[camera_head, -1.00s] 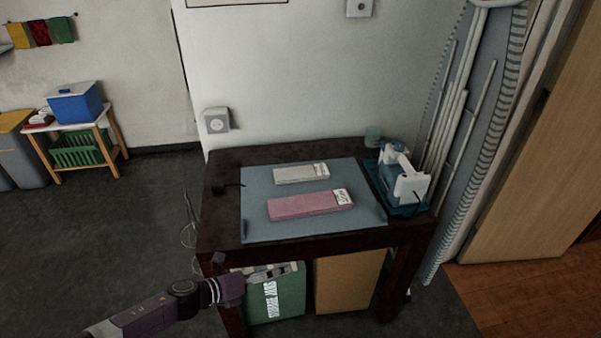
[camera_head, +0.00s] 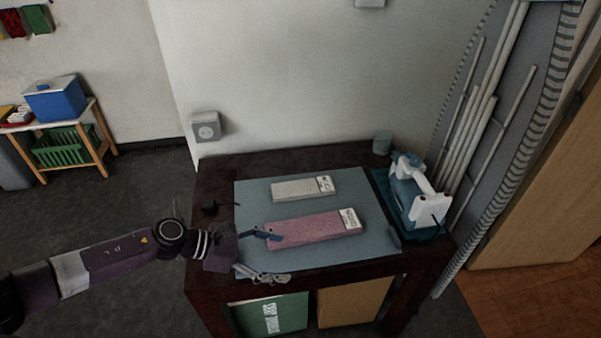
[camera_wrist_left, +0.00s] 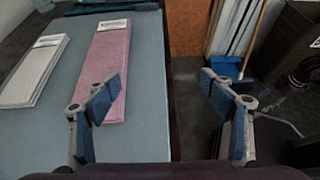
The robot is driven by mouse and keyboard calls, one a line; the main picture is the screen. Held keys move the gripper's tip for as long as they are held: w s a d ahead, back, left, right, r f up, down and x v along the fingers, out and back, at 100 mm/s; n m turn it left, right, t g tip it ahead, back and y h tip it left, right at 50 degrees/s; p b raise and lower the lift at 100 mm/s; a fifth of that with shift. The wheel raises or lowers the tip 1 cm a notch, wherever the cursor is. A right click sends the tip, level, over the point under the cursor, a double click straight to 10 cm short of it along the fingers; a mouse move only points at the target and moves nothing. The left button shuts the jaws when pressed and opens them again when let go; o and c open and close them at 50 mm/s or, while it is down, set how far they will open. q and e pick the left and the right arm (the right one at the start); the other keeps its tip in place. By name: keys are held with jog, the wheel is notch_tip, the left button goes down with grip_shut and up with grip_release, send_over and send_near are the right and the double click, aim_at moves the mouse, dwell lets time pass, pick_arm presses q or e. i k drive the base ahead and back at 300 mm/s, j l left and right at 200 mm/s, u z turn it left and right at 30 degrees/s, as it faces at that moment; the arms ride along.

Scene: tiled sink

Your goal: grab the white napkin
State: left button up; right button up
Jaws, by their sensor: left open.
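The white napkin (camera_head: 298,189) lies folded flat on the blue-grey mat (camera_head: 355,258), with a label at its right end. It also shows at the left of the left wrist view (camera_wrist_left: 35,72). My left gripper (camera_head: 267,256) is open and empty over the mat's front left part, nearer the front edge than the white napkin. Its fingers (camera_wrist_left: 160,93) are spread wide in the left wrist view, and one overlaps the pink napkin there. My right gripper is not seen in the head view.
A pink napkin (camera_head: 312,230) lies in front of the white one. A blue and white device (camera_head: 412,192) on a teal tray stands at the table's right, with a small cup (camera_head: 382,143) behind it. A small black object (camera_head: 218,207) is by the mat's left edge. The wall is behind.

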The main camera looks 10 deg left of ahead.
aim_at(318, 186)
jog(key=i+j, duration=0.2)
jog(key=i, duration=0.2)
jog(key=i+j, duration=0.2)
jog(key=i, duration=0.25)
